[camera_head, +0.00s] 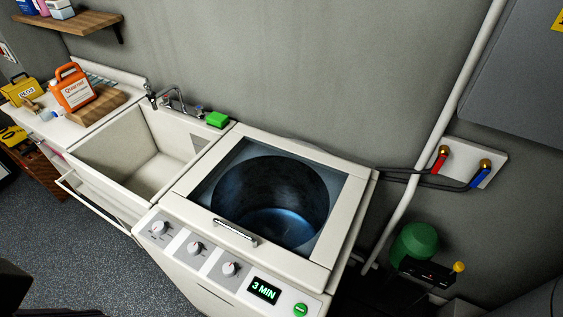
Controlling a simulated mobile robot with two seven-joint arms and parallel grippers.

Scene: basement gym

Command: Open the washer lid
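The white washer (193,285) stands in the middle of the head view. Its lid (345,215) has a white frame around a dark see-through pane, and the drum (270,200) shows through it. The lid lies flat on the washer top and looks shut. A silver bar handle (235,231) sits on the lid's front edge. The sloped front panel has several knobs, a display reading "3 MIN" (264,290) and a green button (300,309). Neither of my grippers is in view.
A white sink (110,150) with a faucet (178,101) adjoins the washer on the left. A green sponge (217,119) lies on its back rim. A wall stands behind. Pipes and red and blue valves (480,173) are at the right. Floor is open at lower left.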

